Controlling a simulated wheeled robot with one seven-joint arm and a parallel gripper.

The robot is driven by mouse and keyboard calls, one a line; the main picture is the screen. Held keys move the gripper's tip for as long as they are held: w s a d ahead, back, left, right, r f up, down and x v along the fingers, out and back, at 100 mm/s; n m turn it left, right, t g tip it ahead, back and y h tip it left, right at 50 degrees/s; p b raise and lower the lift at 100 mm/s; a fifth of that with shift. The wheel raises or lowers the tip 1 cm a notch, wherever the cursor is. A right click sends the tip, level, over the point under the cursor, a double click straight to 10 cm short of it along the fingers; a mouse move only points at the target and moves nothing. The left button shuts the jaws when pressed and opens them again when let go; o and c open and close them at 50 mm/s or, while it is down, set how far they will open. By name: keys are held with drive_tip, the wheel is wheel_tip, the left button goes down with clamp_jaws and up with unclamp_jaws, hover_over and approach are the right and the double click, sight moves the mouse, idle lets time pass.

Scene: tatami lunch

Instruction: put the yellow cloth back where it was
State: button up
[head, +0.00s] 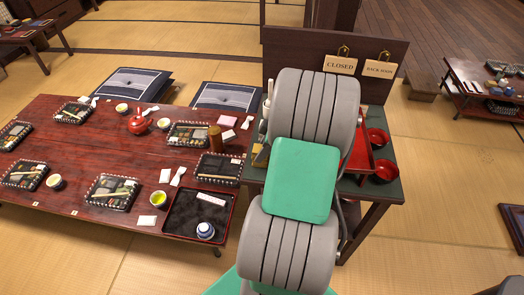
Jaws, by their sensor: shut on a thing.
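A small yellow patch, which looks like the yellow cloth (257,153), shows at the left edge of the dark green side table, just left of my arm. My gripper (263,154) is mostly hidden behind my own arm; only a dark grey sliver of it shows against the yellow patch. It is shut on the yellow cloth, as far as this sliver lets me see. Whether the cloth touches the table top cannot be told. Most of the cloth is hidden.
The side table (393,188) bears a red tray (360,156) and red bowls (379,137) on its right. A board (390,52) with hanging signs stands behind. The low red table (95,226) at left holds bento boxes, cups, a red teapot (138,123) and a black tray (175,232).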

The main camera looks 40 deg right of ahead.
drive_tip(key=shift+f, duration=0.15)
drive_tip(key=o, duration=0.7)
drive_tip(key=shift+f, duration=0.1)
drive_tip(key=o, duration=0.5)
